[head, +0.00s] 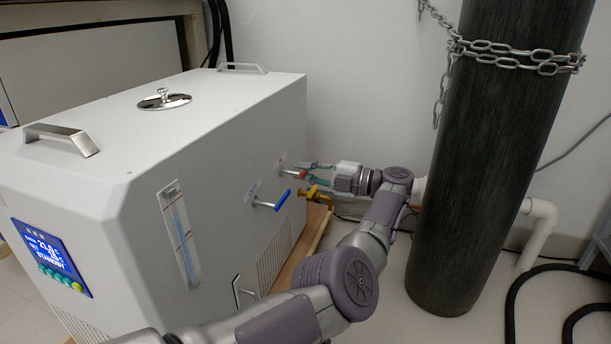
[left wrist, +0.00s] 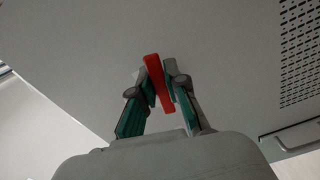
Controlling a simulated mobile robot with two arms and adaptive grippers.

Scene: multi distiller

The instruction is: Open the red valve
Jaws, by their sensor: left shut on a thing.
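The red valve (head: 298,174) sticks out of the side panel of the white distiller (head: 230,120), above and to the right of a blue-handled valve (head: 284,200). My left gripper (head: 308,172) reaches the red valve from the right, its fingers around the handle. In the left wrist view the red handle (left wrist: 157,82) stands slightly tilted between the two fingertips of my left gripper (left wrist: 158,88), which are closed on it. My right gripper does not show in the head view.
A yellow valve (head: 316,195) sits just below my left gripper. A dark gas cylinder (head: 487,150) with a chain (head: 510,50) stands to the right, close to my left arm. A white pipe (head: 540,225) and black hoses (head: 540,275) lie beyond it.

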